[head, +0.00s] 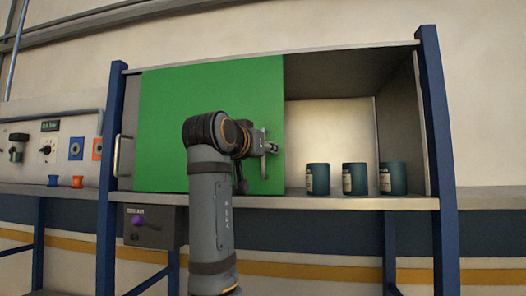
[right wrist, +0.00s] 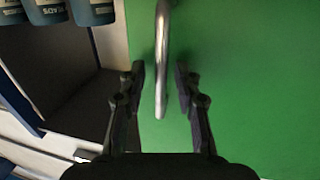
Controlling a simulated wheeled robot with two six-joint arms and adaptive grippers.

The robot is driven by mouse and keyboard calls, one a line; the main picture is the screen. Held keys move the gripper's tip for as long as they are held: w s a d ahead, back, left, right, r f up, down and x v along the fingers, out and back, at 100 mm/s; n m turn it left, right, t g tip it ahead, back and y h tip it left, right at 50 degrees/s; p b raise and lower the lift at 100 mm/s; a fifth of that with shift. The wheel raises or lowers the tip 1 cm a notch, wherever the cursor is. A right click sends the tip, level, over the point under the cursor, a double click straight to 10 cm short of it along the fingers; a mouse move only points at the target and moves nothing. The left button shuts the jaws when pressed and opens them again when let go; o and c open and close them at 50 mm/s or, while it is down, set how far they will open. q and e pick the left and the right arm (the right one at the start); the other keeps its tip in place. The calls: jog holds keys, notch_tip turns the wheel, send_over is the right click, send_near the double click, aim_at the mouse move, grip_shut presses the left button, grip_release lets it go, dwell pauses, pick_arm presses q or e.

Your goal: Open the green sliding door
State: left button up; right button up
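The green sliding door (head: 165,130) covers the left and middle part of the cabinet, and the right part of the cabinet stands open. My right gripper (head: 268,148) is at the door's right side, in front of its face. In the right wrist view the door (right wrist: 260,80) fills the right side. A grey metal bar handle (right wrist: 162,30) on it runs between the two fingers of my right gripper (right wrist: 160,72). The fingers are open, with a gap on each side of the handle. My left gripper is not in view.
Three dark teal cans (head: 354,179) stand on the shelf in the open right part. Blue posts (head: 437,120) frame the cabinet. A second handle (head: 118,155) shows at the far left. A box with a purple knob (head: 138,221) hangs below.

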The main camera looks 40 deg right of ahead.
jog(key=v, duration=1.2)
